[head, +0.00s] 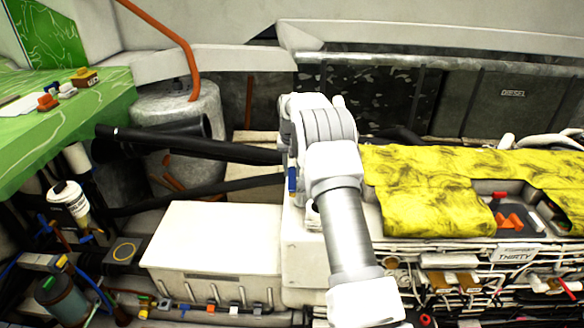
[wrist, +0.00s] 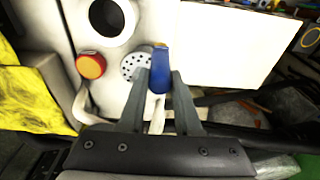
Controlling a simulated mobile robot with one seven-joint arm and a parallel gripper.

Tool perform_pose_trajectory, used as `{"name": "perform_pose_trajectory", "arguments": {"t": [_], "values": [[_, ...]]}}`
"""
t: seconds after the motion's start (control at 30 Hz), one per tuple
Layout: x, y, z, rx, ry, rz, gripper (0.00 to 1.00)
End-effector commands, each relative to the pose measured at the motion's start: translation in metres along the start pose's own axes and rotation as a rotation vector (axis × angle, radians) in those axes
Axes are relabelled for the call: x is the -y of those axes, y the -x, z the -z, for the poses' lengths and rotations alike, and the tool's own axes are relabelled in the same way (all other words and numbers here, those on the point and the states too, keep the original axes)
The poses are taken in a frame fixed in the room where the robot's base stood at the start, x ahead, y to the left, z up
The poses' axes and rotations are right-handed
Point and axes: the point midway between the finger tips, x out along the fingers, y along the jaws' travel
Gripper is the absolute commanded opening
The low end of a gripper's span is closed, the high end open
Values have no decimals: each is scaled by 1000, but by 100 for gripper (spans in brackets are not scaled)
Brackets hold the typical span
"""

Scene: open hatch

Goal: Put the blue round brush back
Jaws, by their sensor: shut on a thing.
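The blue round brush (wrist: 160,70) is between the two grey fingers of my gripper (wrist: 160,76) in the wrist view. My gripper is shut on it. The brush's blue body points up in that picture, and a pale part shows below it between the fingers. A small blue piece of it (head: 292,180) shows at the left of my arm in the head view. Just behind it in the wrist view is a white panel with a round perforated disc (wrist: 132,67). I cannot tell whether the brush touches the panel. In the head view my arm hides most of my gripper.
A red-orange round knob (wrist: 90,65) and a dark round hole (wrist: 108,18) are near the disc. A white box (head: 213,245) stands left of my arm. A yellow cloth (head: 430,190) lies to the right. Black pipes (head: 200,145) run in from the left.

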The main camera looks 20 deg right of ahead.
Motion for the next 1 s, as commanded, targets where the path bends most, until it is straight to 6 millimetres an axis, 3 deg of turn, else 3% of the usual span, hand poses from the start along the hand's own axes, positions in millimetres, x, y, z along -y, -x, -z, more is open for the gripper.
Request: {"name": "perform_pose_trajectory", "arguments": {"t": [1.0], "values": [[0, -71, -9, 0, 0, 0, 0]]}}
